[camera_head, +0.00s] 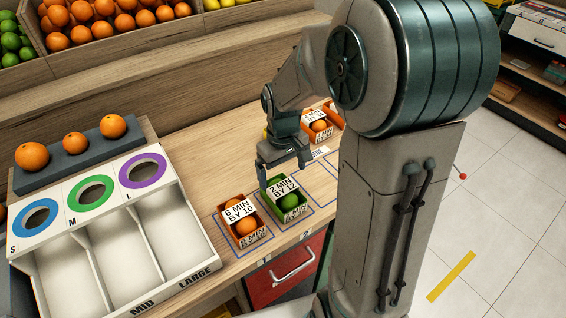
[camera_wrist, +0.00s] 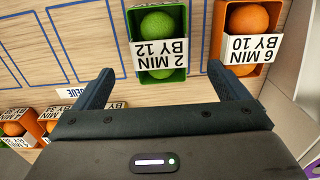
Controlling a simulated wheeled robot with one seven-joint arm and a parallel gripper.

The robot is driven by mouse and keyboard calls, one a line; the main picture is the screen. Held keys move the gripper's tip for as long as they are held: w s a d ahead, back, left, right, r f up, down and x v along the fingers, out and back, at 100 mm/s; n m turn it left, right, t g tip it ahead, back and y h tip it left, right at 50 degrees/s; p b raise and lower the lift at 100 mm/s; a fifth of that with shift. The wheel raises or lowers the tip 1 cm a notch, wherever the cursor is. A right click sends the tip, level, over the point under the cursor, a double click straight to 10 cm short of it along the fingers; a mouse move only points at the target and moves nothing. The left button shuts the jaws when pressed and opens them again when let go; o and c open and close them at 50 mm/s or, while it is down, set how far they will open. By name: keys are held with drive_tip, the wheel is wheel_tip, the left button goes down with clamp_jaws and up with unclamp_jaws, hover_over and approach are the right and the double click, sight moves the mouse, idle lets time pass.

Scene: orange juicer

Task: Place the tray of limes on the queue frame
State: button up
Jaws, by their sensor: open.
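The tray of limes is a green box (camera_head: 285,197) with a white "2 MIN BY 12" label. It stands on the counter beside the orange "6 MIN BY 10" tray (camera_head: 241,224). Both show in the wrist view, the lime tray (camera_wrist: 160,72) near the centre and the orange tray (camera_wrist: 226,20) to its right. My gripper (camera_head: 284,168) is open above and just behind the lime tray; its fingers (camera_wrist: 161,70) are spread to either side of it in the wrist view, with no visible contact. Empty blue-outlined frames (camera_wrist: 84,43) lie left of the lime tray there. A "QUEUE" label (camera_head: 318,153) lies behind the trays.
More labelled fruit trays (camera_head: 318,118) stand farther back, past the queue label. A white sorter (camera_head: 120,225) with S, M and L rings fills the left counter. A red drawer (camera_head: 285,275) is below the front edge. Fruit crates (camera_head: 110,30) line the back.

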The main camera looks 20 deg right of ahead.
wheel_tip(320, 180, up, 3)
drive_tip(key=shift+f, duration=0.15)
drive_tip(key=s+r+m+t, duration=0.1)
drive_tip(key=s+r, duration=0.2)
drive_tip(key=s, duration=0.4)
drive_tip(key=s+r+m+t, duration=0.2)
drive_tip(key=s+r, duration=0.1)
drive_tip(key=s, duration=0.4)
drive_tip(key=shift+s+r+m, duration=0.25)
drive_tip(key=shift+r+m, duration=0.05)
drive_tip(key=shift+r, duration=0.05)
